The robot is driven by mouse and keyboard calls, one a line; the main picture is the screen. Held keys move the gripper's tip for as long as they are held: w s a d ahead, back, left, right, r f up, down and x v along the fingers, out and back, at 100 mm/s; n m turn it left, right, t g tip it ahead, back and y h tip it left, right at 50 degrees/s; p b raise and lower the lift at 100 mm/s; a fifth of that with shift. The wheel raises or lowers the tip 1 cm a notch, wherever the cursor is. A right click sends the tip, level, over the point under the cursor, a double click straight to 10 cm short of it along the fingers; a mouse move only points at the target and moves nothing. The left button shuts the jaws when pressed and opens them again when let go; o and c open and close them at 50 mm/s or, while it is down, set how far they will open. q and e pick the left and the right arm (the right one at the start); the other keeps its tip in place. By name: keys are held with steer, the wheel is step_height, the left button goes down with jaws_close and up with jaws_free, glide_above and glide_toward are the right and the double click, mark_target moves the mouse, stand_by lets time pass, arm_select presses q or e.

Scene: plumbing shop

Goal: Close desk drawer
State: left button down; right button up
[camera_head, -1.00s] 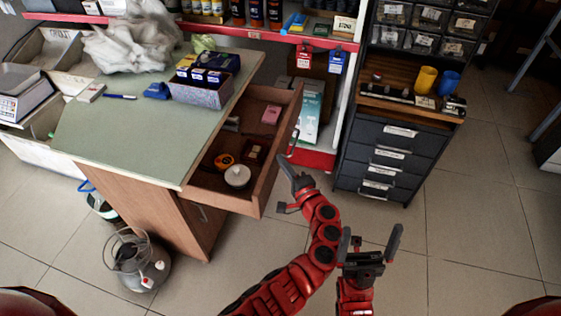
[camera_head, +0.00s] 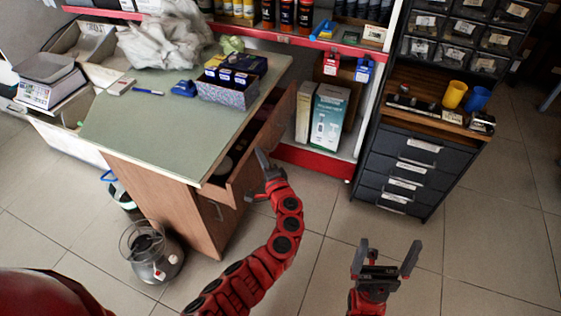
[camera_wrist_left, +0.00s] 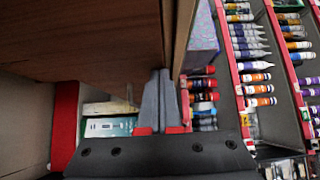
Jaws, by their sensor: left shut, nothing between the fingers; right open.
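The desk (camera_head: 135,125) has a green top and brown wooden sides. Its drawer (camera_head: 280,122) stands partly open, with a narrow strip of its dark inside showing; most of the contents are hidden under the desktop. My left gripper (camera_head: 263,160) is shut and empty, at the outer side of the drawer front; I cannot tell whether it touches. In the left wrist view its closed fingers (camera_wrist_left: 159,98) lie close to a brown wooden surface. My right gripper (camera_head: 387,252) is open and empty, above the floor at the lower right.
A black drawer cabinet (camera_head: 402,165) stands to the right with yellow and blue cups on it. Red-edged shelving (camera_head: 310,158) with boxes is behind the desk. The floor at right is clear.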

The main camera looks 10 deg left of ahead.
mark_target(245, 154)
arm_select(q)
steer(key=shift+w+a, duration=0.25)
steer(key=shift+a, duration=0.7)
steer(key=shift+w+a, duration=0.25)
steer(key=shift+a, duration=0.7)
steer(key=shift+w+a, duration=0.25)
steer(key=shift+a, duration=0.7)
steer(key=shift+b, duration=0.3)
